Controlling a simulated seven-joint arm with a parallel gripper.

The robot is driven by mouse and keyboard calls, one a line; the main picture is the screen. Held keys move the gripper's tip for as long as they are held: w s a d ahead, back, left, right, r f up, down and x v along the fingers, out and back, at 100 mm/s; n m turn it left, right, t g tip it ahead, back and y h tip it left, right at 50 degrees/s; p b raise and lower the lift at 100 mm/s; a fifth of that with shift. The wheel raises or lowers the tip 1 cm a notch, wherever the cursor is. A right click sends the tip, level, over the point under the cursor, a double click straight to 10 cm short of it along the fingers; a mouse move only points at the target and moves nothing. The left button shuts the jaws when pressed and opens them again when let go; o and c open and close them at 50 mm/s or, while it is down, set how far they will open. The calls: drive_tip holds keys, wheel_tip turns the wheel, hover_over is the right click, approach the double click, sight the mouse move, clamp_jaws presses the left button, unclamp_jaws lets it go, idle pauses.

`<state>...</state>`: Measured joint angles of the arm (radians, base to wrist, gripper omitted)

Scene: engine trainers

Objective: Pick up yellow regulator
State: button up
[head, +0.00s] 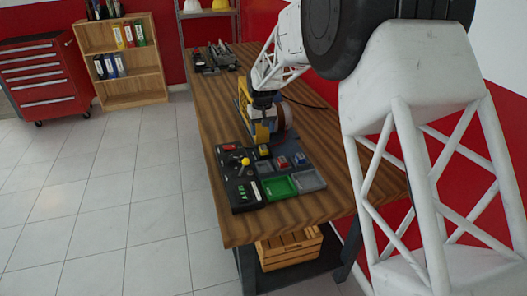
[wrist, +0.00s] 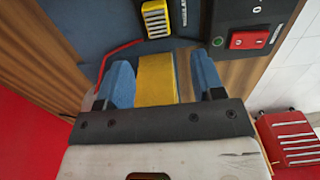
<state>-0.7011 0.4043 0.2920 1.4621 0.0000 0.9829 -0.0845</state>
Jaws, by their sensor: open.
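A small yellow block with pale metal fins, which looks like the yellow regulator (head: 263,150), sits at the back of the dark tray. It also shows at the top of the wrist view (wrist: 155,18), beyond my fingertips. My gripper (wrist: 160,70) points down with its blue fingers apart. A plain yellow piece (wrist: 157,80) shows between the fingers; I cannot tell whether they touch it. In the head view this yellow piece (head: 262,133) stands just behind the finned block, below my gripper (head: 264,118).
A green bin (head: 280,187) and small red and blue parts are in the tray. The engine trainer (head: 283,117) stands close by my gripper. The wooden table's (head: 238,230) near end is clear.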

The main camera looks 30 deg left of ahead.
sight(263, 146)
drive_tip(key=shift+f, duration=1.1)
drive_tip(key=shift+d+f, duration=0.15)
drive_tip(key=shift+f, duration=2.45)
drive_tip(key=shift+c, duration=0.3)
drive_tip(key=c, duration=1)
drive_tip(key=shift+r, duration=0.1)
drive_tip(key=shift+c, duration=0.2)
